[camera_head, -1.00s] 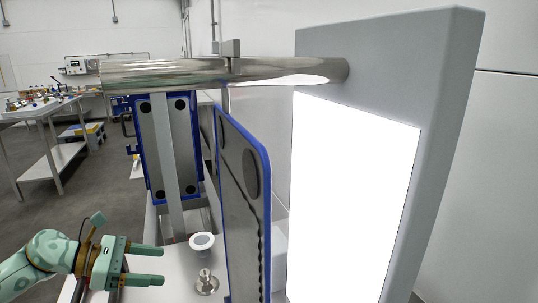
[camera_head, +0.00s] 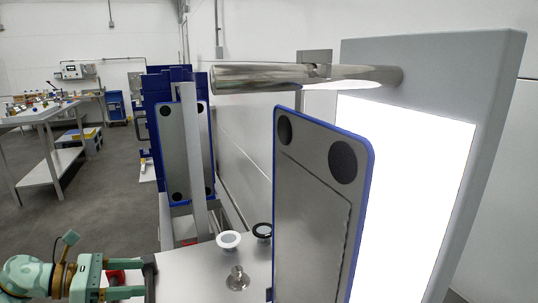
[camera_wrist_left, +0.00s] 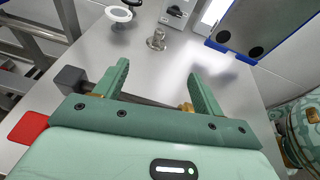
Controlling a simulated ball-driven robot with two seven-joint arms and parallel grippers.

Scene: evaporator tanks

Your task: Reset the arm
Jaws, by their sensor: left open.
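My left gripper (camera_head: 138,277) is at the lower left of the head view, low beside the left edge of the white table (camera_head: 190,278). In the left wrist view its two green fingers (camera_wrist_left: 158,72) stand wide apart with nothing between them. A small metal fitting (camera_head: 238,279) stands on the table to the right of the gripper; in the left wrist view it is beyond the fingertips (camera_wrist_left: 157,39). My right gripper is in neither view.
A blue-edged grey panel (camera_head: 312,215) stands upright at the right, before a bright white screen (camera_head: 415,180). A metal tube (camera_head: 290,78) crosses above. White (camera_head: 228,240) and black (camera_head: 263,230) ringed pieces stand near the fitting. A red object (camera_wrist_left: 28,127) is near the gripper.

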